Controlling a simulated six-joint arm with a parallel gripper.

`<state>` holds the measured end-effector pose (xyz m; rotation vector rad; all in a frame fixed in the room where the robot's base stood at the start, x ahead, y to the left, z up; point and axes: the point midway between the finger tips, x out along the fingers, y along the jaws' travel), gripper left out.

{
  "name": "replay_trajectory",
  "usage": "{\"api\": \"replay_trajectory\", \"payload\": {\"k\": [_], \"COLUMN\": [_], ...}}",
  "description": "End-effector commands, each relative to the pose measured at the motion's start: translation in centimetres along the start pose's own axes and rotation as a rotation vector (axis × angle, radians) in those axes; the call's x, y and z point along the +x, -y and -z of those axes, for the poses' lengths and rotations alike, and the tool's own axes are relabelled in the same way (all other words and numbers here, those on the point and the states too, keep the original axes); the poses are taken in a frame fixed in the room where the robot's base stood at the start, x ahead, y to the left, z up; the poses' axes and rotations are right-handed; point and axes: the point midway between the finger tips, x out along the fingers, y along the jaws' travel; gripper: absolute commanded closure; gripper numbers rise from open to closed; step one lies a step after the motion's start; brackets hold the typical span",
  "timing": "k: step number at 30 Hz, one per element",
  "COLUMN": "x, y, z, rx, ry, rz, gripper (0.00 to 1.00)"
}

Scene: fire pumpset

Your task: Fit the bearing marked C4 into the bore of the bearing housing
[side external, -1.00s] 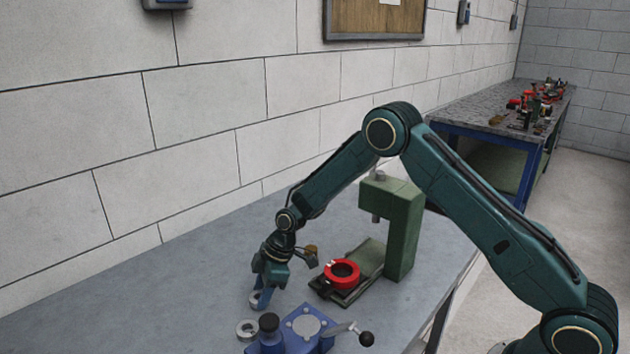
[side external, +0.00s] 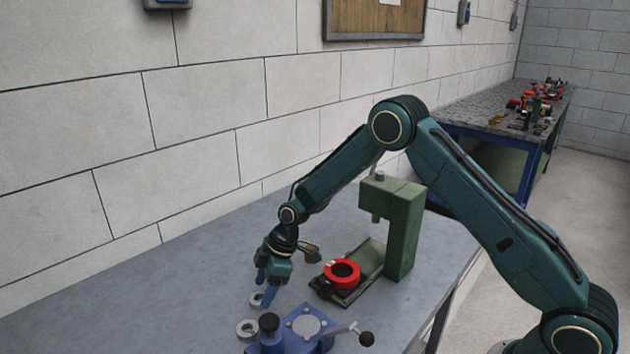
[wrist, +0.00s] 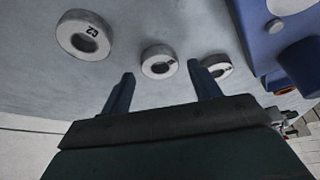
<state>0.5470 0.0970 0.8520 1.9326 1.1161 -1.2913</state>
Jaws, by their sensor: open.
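Three grey ring bearings lie flat on the bench in the wrist view. The left bearing (wrist: 64,30) has a mark that looks like C2. The middle bearing (wrist: 147,62) sits just beyond and between my fingertips; its mark is too small to read. The right bearing (wrist: 228,72) is partly hidden by a finger, its mark unclear. My gripper (side external: 264,289) is open and empty, pointing down beside one bearing (side external: 255,298) in the side view; its two fingers show in the wrist view (wrist: 160,72). The red bearing housing (side external: 341,273) sits on the press base, bore facing up.
The green press (side external: 404,225) stands behind the housing, its ram above the base. A blue fixture (side external: 305,325) with a black-knobbed lever stands at the front, near another bearing (side external: 247,330). The bench is clear at the left. A second bench (side external: 470,125) is far back.

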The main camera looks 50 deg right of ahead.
Motion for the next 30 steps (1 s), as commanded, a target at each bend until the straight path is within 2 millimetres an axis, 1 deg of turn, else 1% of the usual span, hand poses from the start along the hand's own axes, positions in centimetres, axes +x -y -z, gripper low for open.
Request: {"api": "replay_trajectory", "payload": {"k": [18,24,30], "x": [-9.5,-11.4,-11.9], "y": [0.1,0.1,0.1], "z": [-0.3,-0.3,-0.3], "rx": [0.000,0.001,0.001], "ry": [-0.002,0.000,0.000], "rz": [-0.002,-0.001,0.000], "gripper": [0.38,0.38,0.38]}}
